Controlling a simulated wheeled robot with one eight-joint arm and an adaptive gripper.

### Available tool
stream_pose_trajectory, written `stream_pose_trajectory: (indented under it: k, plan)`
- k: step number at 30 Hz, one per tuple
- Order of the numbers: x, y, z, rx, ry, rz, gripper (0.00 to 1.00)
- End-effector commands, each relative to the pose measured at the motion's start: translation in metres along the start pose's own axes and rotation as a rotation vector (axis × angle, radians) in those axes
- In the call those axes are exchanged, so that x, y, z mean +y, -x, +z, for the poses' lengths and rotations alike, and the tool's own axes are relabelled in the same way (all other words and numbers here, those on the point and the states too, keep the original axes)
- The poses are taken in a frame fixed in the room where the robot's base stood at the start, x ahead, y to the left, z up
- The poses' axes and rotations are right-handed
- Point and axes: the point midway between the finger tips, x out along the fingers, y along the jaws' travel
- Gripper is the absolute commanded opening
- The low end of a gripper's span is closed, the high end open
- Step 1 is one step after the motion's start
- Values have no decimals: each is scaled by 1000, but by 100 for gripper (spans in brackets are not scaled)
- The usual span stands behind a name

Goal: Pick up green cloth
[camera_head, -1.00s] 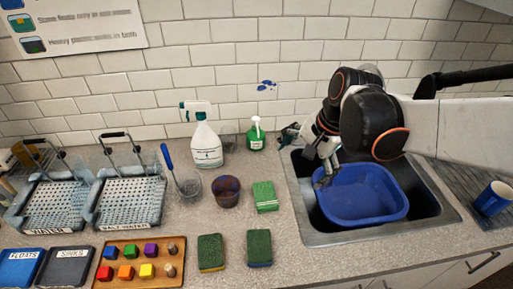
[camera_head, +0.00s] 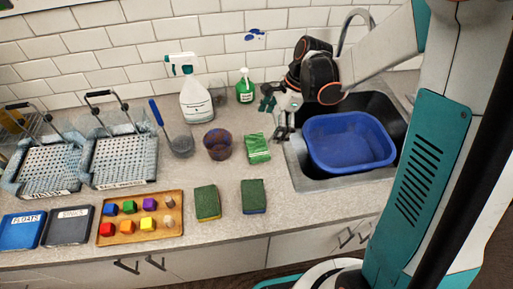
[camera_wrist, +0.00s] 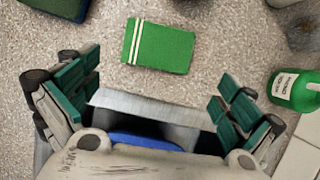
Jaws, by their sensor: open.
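The green cloth (camera_head: 257,149) lies flat on the counter, just left of the sink. It has white stripes near one end, clear in the wrist view (camera_wrist: 160,47). My gripper (camera_head: 278,117) is open and empty at the sink's left edge, up and to the right of the cloth in the head view. In the wrist view my gripper (camera_wrist: 157,88) has its two green-padded fingers spread wide, with the cloth ahead of them and not between them.
A blue basin (camera_head: 348,142) sits in the sink. A green soap bottle (camera_head: 244,90) and a spray bottle (camera_head: 195,100) stand behind. A dark cup (camera_head: 217,147) is left of the cloth. Two sponges (camera_head: 207,202) (camera_head: 253,196) lie in front. A block tray (camera_head: 140,228) is front left.

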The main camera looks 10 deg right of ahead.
Motion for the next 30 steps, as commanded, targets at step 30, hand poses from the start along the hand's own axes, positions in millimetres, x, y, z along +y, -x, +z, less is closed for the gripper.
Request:
stream_pose_trajectory:
  k: [30]
  plan:
    - [3,-86,5,1,1,-1,100]
